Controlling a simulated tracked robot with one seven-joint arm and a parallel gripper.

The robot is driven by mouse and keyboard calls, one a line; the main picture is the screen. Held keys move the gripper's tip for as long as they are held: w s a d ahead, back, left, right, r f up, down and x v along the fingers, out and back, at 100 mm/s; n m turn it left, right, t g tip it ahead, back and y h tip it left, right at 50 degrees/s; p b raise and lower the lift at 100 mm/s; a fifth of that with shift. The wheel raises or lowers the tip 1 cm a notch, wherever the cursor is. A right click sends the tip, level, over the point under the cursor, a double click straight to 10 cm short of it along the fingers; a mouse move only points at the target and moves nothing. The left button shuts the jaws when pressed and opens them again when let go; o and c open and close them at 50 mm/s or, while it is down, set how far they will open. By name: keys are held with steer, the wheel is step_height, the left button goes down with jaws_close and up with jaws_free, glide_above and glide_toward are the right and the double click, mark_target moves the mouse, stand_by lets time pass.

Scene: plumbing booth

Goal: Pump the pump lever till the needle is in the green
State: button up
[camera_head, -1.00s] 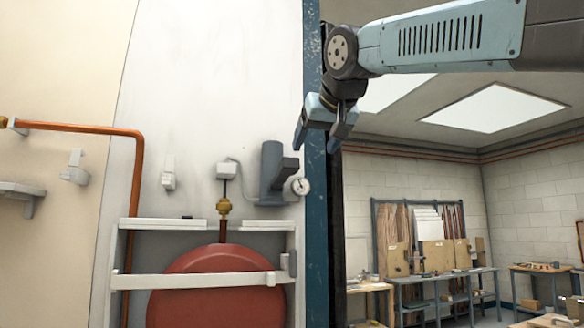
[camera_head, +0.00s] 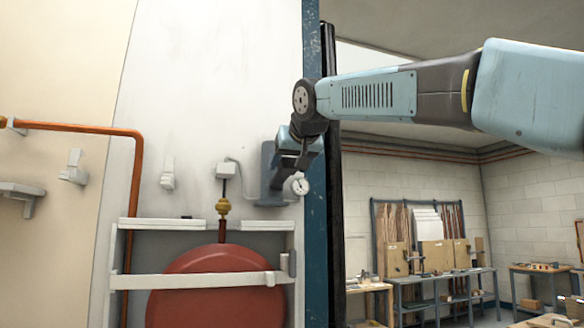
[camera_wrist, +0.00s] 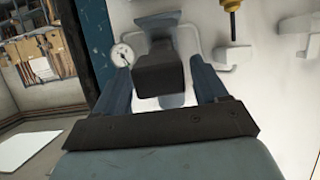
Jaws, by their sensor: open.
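The pump (camera_head: 268,178) is a grey-blue unit on the white wall, partly hidden behind my gripper (camera_head: 288,162). Its dark, blocky lever (camera_wrist: 160,74) shows in the wrist view between my two open fingers, one on each side. I cannot tell whether either finger touches it. The round white gauge (camera_head: 300,186) sits at the pump's right; it also shows in the wrist view (camera_wrist: 122,55), beside the left finger. The dial is too small to tell where the needle stands against any green.
A blue post (camera_head: 314,240) stands just right of the gauge. A red tank (camera_head: 215,285) sits below behind a white rail (camera_head: 190,281). A brass valve (camera_head: 223,206) is left of the pump. Workbenches (camera_head: 430,278) stand far back right.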

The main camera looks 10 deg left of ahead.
steer(key=shift+x, duration=0.95)
steer(key=shift+c, duration=0.4)
